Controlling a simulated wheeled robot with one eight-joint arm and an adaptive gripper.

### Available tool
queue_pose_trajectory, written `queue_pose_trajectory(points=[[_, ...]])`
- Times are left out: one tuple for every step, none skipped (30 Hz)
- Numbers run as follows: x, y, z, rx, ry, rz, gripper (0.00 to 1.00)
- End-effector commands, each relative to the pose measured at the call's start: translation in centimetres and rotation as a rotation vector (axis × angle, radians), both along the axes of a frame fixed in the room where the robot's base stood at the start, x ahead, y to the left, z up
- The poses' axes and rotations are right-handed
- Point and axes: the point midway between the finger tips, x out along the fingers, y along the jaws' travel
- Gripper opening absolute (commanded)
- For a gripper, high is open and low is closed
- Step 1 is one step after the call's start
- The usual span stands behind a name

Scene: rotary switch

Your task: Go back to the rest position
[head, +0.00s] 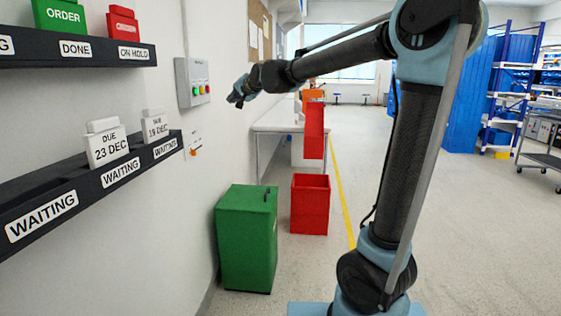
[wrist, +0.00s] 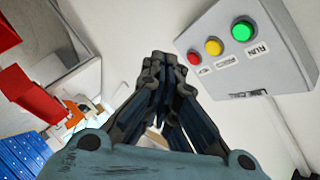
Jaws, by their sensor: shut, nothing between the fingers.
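My gripper (head: 238,97) is at the end of my outstretched arm, close to the left wall in the head view. In the wrist view my gripper (wrist: 165,65) has its fingers together with nothing between them. A grey control box (head: 183,72) is on the wall just left of my gripper. It also shows in the wrist view (wrist: 282,38), to the right of the fingers and apart from them, with red, yellow and green buttons. A small switch plate with an orange part (head: 194,151) is on the wall below the box.
Dark wall shelves (head: 30,205) with label cards stand out at the left. A green cabinet (head: 246,240) and a red bin (head: 309,206) stand on the floor below my arm. A white table (head: 268,126) is behind. The floor on the right is open (head: 460,230).

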Motion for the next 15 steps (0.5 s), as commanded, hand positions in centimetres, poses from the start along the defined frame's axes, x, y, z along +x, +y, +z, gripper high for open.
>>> queue_pose_trajectory(points=[[-0.7, -2.6, -1.1, -0.043, 0.01, -0.01, 0.0], [-1.1, -4.0, -1.9, -0.072, 0.019, -0.015, 0.0], [-1.8, -5.8, -2.9, -0.11, 0.03, -0.018, 0.0], [-2.4, -7.2, -3.7, -0.14, 0.039, -0.021, 0.0], [-2.9, -8.5, -4.5, -0.168, 0.048, -0.023, 0.0], [-3.7, -10.3, -5.5, -0.204, 0.061, -0.026, 0.0], [-4.4, -11.6, -6.3, -0.233, 0.071, -0.028, 0.0], [-5.0, -12.9, -7.1, -0.26, 0.081, -0.03, 0.0], [-6.0, -14.6, -8.2, -0.296, 0.096, -0.03, 0.0], [-6.7, -15.9, -9.1, -0.323, 0.107, -0.03, 0.0], [-7.5, -17.1, -9.9, -0.348, 0.12, -0.031, 0.0], [-8.5, -18.8, -11.1, -0.383, 0.137, -0.031, 0.0], [-9.4, -19.9, -11.9, -0.407, 0.15, -0.03, 0.0], [-10.2, -21.1, -12.8, -0.431, 0.163, -0.029, 0.0], [-11.4, -22.6, -13.9, -0.465, 0.181, -0.026, 0.0]])
